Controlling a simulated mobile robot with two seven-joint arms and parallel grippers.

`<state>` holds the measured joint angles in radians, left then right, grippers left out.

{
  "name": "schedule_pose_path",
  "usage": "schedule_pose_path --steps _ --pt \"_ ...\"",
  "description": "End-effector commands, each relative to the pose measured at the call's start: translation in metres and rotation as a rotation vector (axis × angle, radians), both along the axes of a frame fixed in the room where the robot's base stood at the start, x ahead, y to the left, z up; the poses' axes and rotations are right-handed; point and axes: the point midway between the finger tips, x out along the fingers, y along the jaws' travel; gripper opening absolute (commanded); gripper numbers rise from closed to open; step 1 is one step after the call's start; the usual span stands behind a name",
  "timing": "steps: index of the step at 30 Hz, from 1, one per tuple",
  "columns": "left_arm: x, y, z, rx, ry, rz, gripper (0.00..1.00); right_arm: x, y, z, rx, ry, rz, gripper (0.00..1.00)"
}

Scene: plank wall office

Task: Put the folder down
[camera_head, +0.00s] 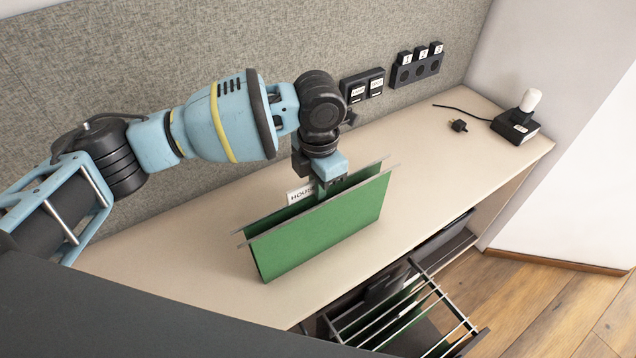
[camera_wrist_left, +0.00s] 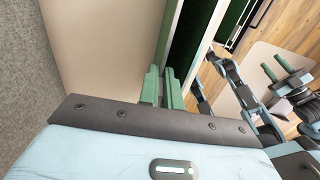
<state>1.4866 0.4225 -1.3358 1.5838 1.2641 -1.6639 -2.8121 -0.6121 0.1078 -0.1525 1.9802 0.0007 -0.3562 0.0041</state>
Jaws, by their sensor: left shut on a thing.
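The green hanging folder (camera_head: 325,228) is upright over the desktop, with its two metal rails along the top and a white label tab reading "HOUS…" (camera_head: 300,194). Its lower edge is at or very close to the desktop; I cannot tell whether it touches. My left gripper (camera_head: 331,187) comes down from above and is shut on the folder's top edge near the middle. In the left wrist view the green fingers (camera_wrist_left: 161,88) are at the folder's edge (camera_wrist_left: 167,42). My right gripper (camera_wrist_left: 276,68) shows at the right of that view, empty, with its fingers apart.
The desk (camera_head: 190,240) is bare around the folder. An open drawer frame with green folders (camera_head: 395,315) is below the front edge. Sockets (camera_head: 415,70) are on the grey partition. A black box with a white-topped part (camera_head: 516,125) and a plug (camera_head: 458,125) lie at the far right.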

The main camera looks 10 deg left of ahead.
Motion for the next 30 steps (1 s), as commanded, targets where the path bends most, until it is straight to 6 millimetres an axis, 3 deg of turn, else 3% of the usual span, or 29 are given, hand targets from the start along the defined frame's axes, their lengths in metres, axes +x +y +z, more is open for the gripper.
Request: schedule_pose_path --steps 10,11,15,24,30 --pt "0.000 -0.001 -0.004 -0.001 0.001 -0.001 0.00 -0.002 -0.002 -0.002 -0.005 0.004 0.006 0.36" --pt "0.000 -0.001 -0.004 -0.001 0.001 -0.001 0.08 -0.002 -0.002 -0.002 -0.006 0.004 0.007 0.36" --pt "0.000 -0.001 -0.003 -0.001 0.001 -0.001 0.27 -0.002 -0.003 -0.002 -0.009 0.004 0.010 0.36" --pt "0.000 0.000 -0.002 -0.001 0.000 -0.001 0.28 -0.002 -0.004 -0.002 -0.010 0.004 0.011 0.36" --pt "0.000 -0.001 0.016 -0.004 -0.001 -0.001 0.28 -0.001 -0.003 -0.001 -0.009 0.002 0.010 0.36"
